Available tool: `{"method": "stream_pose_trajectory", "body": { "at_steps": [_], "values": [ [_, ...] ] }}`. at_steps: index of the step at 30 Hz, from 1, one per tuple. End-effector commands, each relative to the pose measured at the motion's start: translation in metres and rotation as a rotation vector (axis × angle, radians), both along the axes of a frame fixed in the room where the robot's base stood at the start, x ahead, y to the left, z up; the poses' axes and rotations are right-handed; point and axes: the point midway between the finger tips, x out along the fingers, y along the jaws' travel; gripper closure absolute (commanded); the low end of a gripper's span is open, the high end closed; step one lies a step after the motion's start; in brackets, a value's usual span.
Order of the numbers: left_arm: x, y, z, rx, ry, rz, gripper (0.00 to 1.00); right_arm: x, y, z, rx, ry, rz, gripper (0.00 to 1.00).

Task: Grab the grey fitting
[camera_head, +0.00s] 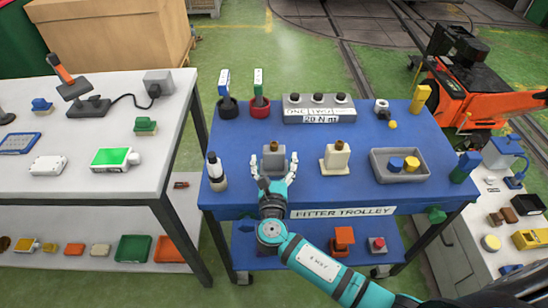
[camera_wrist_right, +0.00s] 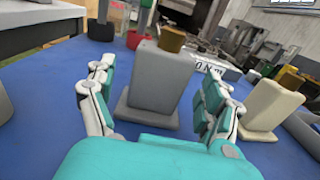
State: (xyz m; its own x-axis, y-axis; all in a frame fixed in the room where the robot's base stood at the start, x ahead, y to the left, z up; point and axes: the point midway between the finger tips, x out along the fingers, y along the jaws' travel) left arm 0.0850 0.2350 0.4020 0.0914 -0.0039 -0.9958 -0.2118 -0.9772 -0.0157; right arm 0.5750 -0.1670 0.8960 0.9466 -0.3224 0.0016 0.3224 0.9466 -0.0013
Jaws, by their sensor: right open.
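The grey fitting (camera_head: 274,158) stands upright on the blue trolley top (camera_head: 330,190), with a small brown knob on top. In the right wrist view the grey fitting (camera_wrist_right: 158,82) is a tapered block on a wider base, straight ahead between my fingers. My right gripper (camera_head: 274,172) is open at the near side of the fitting. In the right wrist view the right gripper's fingers (camera_wrist_right: 158,105) are spread to its left and right, with gaps visible. My left gripper is in neither view.
A similar cream fitting (camera_head: 335,157) stands close to the right. A grey tray (camera_head: 384,176) with blue and yellow pieces is farther right. A grey block labelled 20 N m (camera_head: 319,108) lies behind.

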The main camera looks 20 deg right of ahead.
Motion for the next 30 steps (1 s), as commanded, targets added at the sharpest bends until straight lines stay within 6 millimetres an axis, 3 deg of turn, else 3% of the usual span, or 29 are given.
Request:
{"method": "stream_pose_trajectory", "body": {
  "at_steps": [5, 13, 30],
  "values": [
    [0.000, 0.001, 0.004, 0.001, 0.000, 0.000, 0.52, 0.020, -0.007, 0.000, 0.000, 0.001, 0.001, 0.15],
    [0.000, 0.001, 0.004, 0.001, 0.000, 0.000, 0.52, 0.022, -0.007, 0.000, 0.003, 0.001, 0.001, 0.15],
    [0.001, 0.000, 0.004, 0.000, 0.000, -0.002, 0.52, 0.022, -0.007, 0.001, 0.002, -0.001, 0.001, 0.87]
  ]
}}
